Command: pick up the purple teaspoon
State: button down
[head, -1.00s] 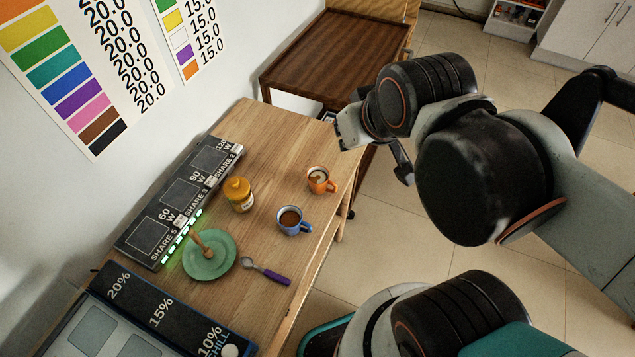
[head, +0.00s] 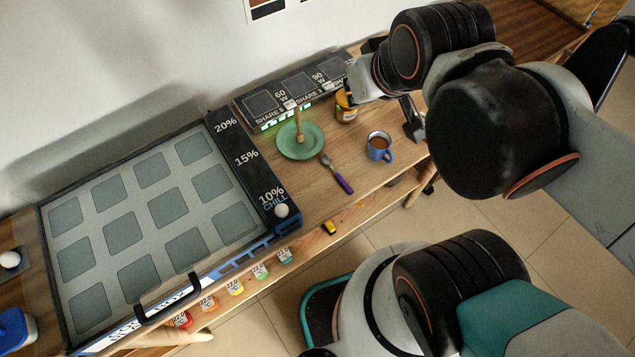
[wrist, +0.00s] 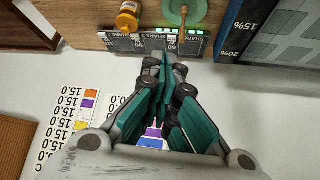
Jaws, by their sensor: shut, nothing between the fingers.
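The purple teaspoon (head: 341,180) lies flat on the wooden shelf top in the head view. Its metal bowl points back toward the green plate and its purple handle points toward the front edge. It lies just right of the plate (head: 290,152) and left of the blue mug (head: 379,147). Nothing touches it. My gripper (wrist: 165,66) shows in the wrist view with its teal fingers together and empty. It is above and away from the spoon, near the wall side. The spoon does not show in the wrist view.
A wooden piece (head: 298,125) stands on the plate. A dark label strip (head: 300,88) runs along the back wall. A large tray with square pads (head: 150,208) is at the left. Shelf around the handle is clear.

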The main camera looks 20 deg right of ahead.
aim_at(327, 160)
jog(key=k+j+z, duration=0.1)
jog(key=k+j, duration=0.2)
jog(key=j, duration=0.2)
jog(key=k+j+z, duration=0.1)
jog(key=k+j, duration=0.25)
jog(key=j, duration=0.1)
